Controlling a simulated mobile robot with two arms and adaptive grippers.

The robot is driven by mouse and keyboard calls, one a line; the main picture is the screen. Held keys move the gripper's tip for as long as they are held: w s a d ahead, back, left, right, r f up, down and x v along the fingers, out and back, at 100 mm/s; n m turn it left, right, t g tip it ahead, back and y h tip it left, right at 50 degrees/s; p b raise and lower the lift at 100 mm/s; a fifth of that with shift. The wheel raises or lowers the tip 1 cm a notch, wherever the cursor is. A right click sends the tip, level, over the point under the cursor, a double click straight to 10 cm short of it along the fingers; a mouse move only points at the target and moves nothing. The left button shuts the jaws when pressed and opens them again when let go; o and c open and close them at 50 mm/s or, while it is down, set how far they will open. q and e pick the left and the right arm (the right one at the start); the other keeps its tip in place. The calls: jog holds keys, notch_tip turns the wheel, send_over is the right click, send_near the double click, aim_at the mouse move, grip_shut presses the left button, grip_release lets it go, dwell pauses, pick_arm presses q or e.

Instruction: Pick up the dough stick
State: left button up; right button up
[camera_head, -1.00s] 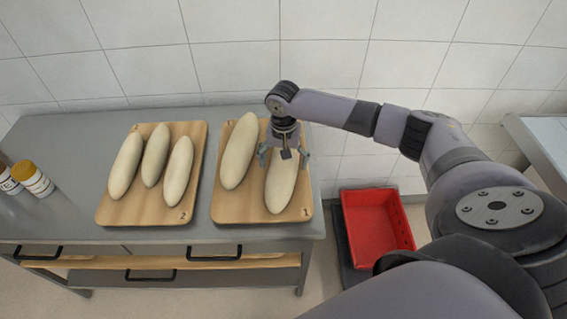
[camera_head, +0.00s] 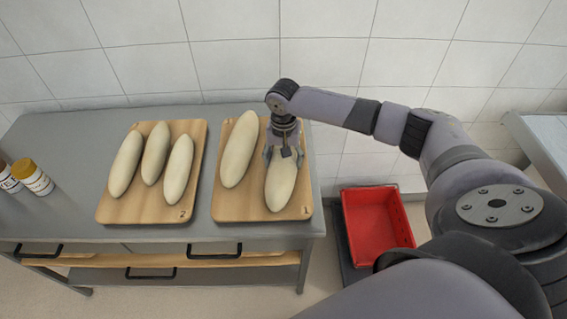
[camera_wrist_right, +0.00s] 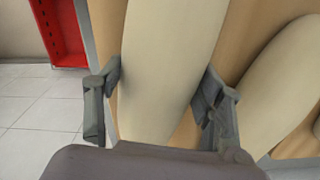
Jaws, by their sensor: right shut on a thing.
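The dough stick (camera_head: 281,186) at the right of board 1 lies lengthwise on the wooden board. My right gripper (camera_head: 283,155) is over its upper half, with a finger on each side. In the right wrist view the dough stick (camera_wrist_right: 165,70) runs between the two fingers of my right gripper (camera_wrist_right: 160,85), which are closed on it. It appears still on the board. A second dough stick (camera_head: 238,150) lies to its left on board 1 (camera_head: 240,209). My left gripper is out of view.
Board 2 (camera_head: 125,213) holds three more dough sticks to the left. Jars (camera_head: 34,178) stand at the table's left edge. A red crate (camera_head: 377,221) is low at the right of the metal table (camera_head: 60,220). A tiled wall rises behind.

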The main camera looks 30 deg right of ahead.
jog(key=c, duration=0.4)
